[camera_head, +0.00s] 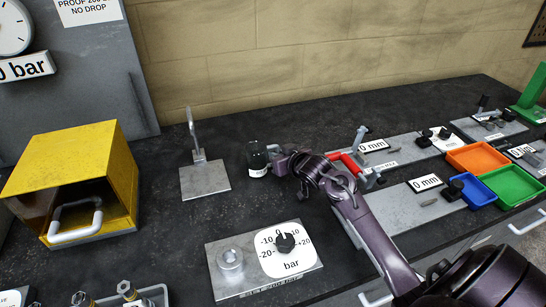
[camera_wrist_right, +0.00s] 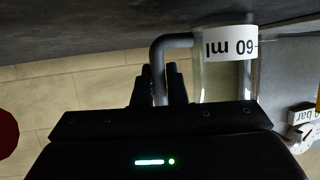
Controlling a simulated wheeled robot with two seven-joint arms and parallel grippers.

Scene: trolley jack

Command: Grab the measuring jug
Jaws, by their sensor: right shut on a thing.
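The measuring jug (camera_head: 258,158) is a small cylinder, dark in the head view, with a white label. It is on the dark bench right of the grey metal plate. In the right wrist view the jug (camera_wrist_right: 225,82) is clear-walled, appears upside down and carries a white "60 ml" label. Its grey bent handle (camera_wrist_right: 160,52) runs between the fingers of my right gripper (camera_wrist_right: 160,88). My right gripper (camera_head: 279,160) comes to the jug from the right and is shut on the handle. The lower handle is hidden by the fingers. My left gripper is not in view.
A yellow box (camera_head: 112,165) with a grey handle stands at left. A metal plate with an upright hook (camera_head: 204,180) is left of the jug. A bar dial plate (camera_head: 232,284) lies in front. Orange (camera_head: 478,157), blue and green trays are at right, beyond my arm.

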